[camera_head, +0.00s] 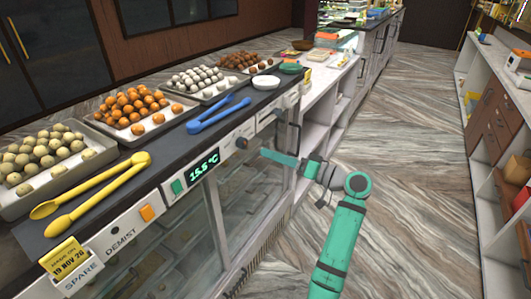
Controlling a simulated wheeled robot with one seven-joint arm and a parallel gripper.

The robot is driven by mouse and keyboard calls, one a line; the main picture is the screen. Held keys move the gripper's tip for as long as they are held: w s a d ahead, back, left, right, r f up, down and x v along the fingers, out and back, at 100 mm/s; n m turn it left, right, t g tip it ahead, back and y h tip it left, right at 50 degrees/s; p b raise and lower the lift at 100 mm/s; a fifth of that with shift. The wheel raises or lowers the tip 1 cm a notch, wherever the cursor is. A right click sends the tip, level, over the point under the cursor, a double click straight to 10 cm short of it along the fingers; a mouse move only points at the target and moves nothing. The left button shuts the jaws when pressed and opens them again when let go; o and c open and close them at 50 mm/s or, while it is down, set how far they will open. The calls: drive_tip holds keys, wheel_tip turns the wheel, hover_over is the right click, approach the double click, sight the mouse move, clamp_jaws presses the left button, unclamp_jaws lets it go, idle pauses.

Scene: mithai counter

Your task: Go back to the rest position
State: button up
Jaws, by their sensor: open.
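My teal and black arm reaches up from the bottom of the head view, and its end bends left toward the glass-fronted counter (200,225). My gripper (268,154) is at the arm's left end, in front of the counter's glass and below the counter top. It is open, with nothing seen in it. The fingers are small here, and I cannot tell whether they touch the counter front.
Yellow tongs (90,190) and blue tongs (217,115) lie on the counter top beside sweet trays, including one of orange sweets (128,103). A white dish (266,82) and a green dish (290,67) stand farther along. Shelves (490,130) line the right; the floor (415,150) between is clear.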

drive_tip(key=shift+s+d, duration=0.2)
